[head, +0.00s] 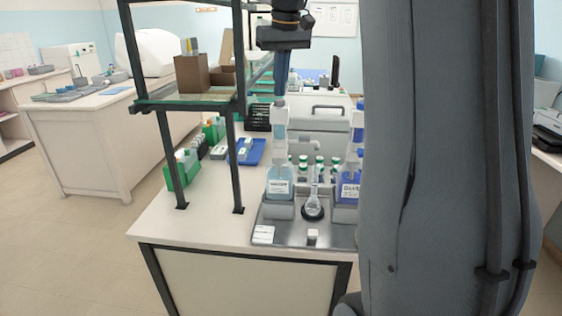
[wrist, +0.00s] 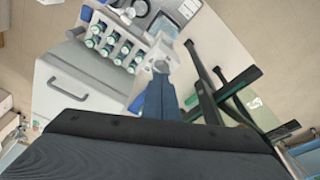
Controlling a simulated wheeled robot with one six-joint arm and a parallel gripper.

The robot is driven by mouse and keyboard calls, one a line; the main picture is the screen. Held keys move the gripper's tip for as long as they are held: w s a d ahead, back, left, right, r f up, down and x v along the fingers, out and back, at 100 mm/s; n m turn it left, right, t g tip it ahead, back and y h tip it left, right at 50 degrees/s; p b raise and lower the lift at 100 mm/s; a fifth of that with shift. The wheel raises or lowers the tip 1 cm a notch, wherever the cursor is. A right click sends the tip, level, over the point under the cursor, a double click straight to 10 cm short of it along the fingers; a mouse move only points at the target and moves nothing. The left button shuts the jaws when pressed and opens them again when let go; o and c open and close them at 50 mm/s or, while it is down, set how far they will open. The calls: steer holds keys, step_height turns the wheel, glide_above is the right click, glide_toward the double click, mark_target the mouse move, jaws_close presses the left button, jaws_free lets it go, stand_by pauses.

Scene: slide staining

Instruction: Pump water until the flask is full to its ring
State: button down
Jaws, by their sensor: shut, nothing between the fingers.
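The bottle labelled WATER (head: 279,183), with pale blue liquid, stands in a grey holder on the bench. Its pump (head: 279,128) rises from the top, with a spout (head: 304,139) reaching right toward the flask. The clear flask (head: 314,190) stands upright on a round dark base just right of the bottle; its level and ring are too small to tell. My gripper (head: 280,98) points down with shut, empty blue fingers directly over the pump top. In the wrist view, the fingertips (wrist: 161,76) are at the pale pump top; I cannot tell whether they touch it.
A second bottle with blue liquid (head: 349,188) stands right of the flask, partly hidden by my arm. A dark-framed glass shelf (head: 180,104) stands close left. Several green-capped bottles (head: 319,164) sit behind the flask. A metal tray (head: 278,236) lies beneath the bottles.

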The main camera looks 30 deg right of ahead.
mark_target(281, 100)
steer(key=shift+f+b, duration=1.15)
steer(key=shift+f, duration=1.5)
steer(key=shift+p, duration=0.3)
steer(key=shift+r+p, duration=2.3)
steer(key=shift+r, duration=0.45)
steer(key=shift+f, duration=0.25)
